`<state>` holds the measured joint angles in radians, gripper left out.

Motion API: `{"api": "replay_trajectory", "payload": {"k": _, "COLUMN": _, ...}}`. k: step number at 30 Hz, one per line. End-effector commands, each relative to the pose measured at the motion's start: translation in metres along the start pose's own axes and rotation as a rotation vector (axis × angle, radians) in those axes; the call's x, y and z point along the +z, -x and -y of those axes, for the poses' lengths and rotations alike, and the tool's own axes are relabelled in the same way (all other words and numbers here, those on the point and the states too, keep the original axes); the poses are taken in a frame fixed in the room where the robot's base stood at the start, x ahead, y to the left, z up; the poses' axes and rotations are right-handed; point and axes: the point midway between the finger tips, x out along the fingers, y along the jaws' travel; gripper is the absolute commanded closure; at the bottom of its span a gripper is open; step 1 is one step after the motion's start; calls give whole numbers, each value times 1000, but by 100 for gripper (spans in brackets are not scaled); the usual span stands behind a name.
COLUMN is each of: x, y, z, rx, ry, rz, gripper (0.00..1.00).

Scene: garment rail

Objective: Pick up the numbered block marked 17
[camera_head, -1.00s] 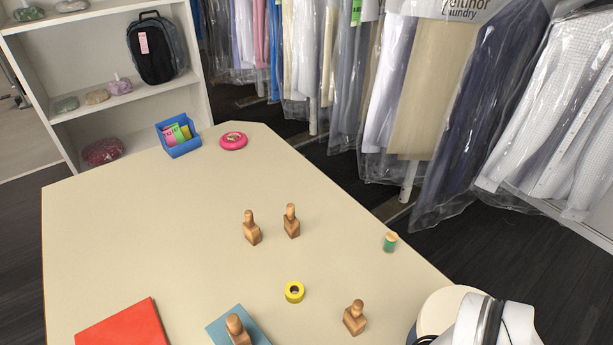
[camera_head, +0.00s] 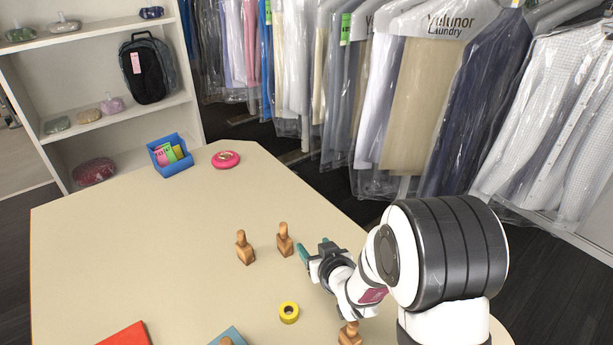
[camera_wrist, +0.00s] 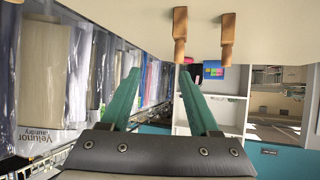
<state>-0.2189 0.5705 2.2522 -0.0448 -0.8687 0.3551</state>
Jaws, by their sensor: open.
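Several wooden blocks with knob handles stand on the table, and no number is readable on any, so I cannot tell which is 17. In the head view one block (camera_head: 245,249) stands mid-table, with a second block (camera_head: 285,240) just right of it. A third block (camera_head: 349,335) is at the front, partly behind my arm. A fourth block (camera_head: 227,341) is cut by the lower edge. My gripper (camera_head: 313,249) is open and empty, just right of the second block. In the wrist view its teal fingers (camera_wrist: 160,73) are apart, with two blocks (camera_wrist: 180,36) (camera_wrist: 228,40) beyond them.
A yellow tape roll (camera_head: 289,312) lies in front of my gripper. A blue sheet (camera_head: 230,333) and a red folder (camera_head: 126,336) lie at the front. Bagged garments hang on the right. The table's left is clear.

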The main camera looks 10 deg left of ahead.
Motion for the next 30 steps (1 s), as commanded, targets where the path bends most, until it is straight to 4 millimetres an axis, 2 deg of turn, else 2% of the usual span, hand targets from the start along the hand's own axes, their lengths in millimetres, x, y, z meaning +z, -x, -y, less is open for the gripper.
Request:
{"api": "replay_trajectory", "payload": {"k": 1, "x": 4, "y": -10, "z": 11, "rx": -38, "ry": 27, "rz": -38, "gripper": 38}}
{"api": "replay_trajectory", "payload": {"k": 3, "x": 3, "y": -17, "z": 23, "rx": -78, "ry": 54, "rz": -89, "gripper": 38}}
{"api": "replay_trajectory", "payload": {"k": 6, "x": 1, "y": -27, "z": 30, "rx": -99, "ry": 70, "rz": -120, "gripper": 38}}
{"api": "replay_trajectory", "payload": {"k": 8, "x": 0, "y": -39, "z": 32, "rx": -102, "ry": 72, "rz": -123, "gripper": 38}}
{"api": "replay_trajectory", "payload": {"k": 12, "x": -5, "y": -81, "z": 36, "rx": -101, "ry": 72, "rz": -122, "gripper": 38}}
{"api": "replay_trajectory", "payload": {"k": 15, "x": -8, "y": -105, "z": 38, "rx": -99, "ry": 72, "rz": -122, "gripper": 38}}
{"api": "replay_trajectory", "payload": {"k": 21, "x": -11, "y": -128, "z": 40, "rx": -99, "ry": 72, "rz": -121, "gripper": 38}}
{"api": "replay_trajectory", "payload": {"k": 27, "x": -13, "y": -167, "z": 45, "rx": -99, "ry": 72, "rz": -121, "gripper": 38}}
{"api": "replay_trajectory", "payload": {"k": 30, "x": -14, "y": -175, "z": 46, "rx": -99, "ry": 72, "rz": -120, "gripper": 38}}
